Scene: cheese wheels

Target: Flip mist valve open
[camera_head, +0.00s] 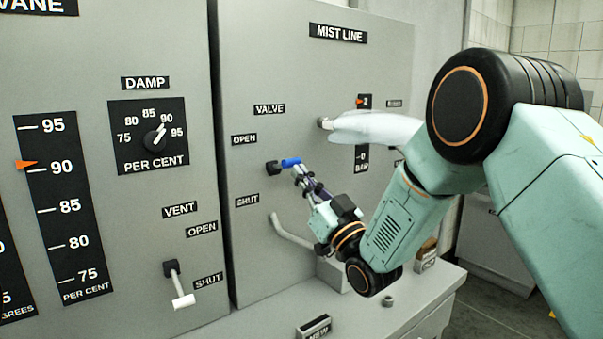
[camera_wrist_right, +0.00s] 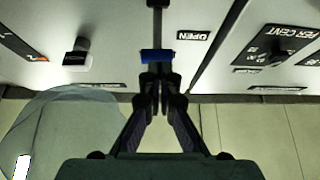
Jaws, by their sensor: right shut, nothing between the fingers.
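The mist valve lever has a blue grip (camera_head: 291,162) and a dark pivot block on the "MIST LINE" panel. It sticks out from the panel between the "OPEN" label (camera_head: 244,139) above and the "SHUT" label (camera_head: 247,200) below. My right gripper (camera_head: 298,174) is shut and empty, with its tips just below the blue grip. In the right wrist view the blue grip (camera_wrist_right: 157,55) lies just beyond the closed fingertips (camera_wrist_right: 158,82). I cannot tell whether they touch. My left gripper is not in view.
A whitish plume (camera_head: 375,128) extends right from a nozzle on the panel, beside a black gauge with an orange marker. A bent grey rail (camera_head: 290,232) lies below the valve. The vent lever (camera_head: 183,300) is at lower left. A ledge (camera_head: 270,318) runs below the panels.

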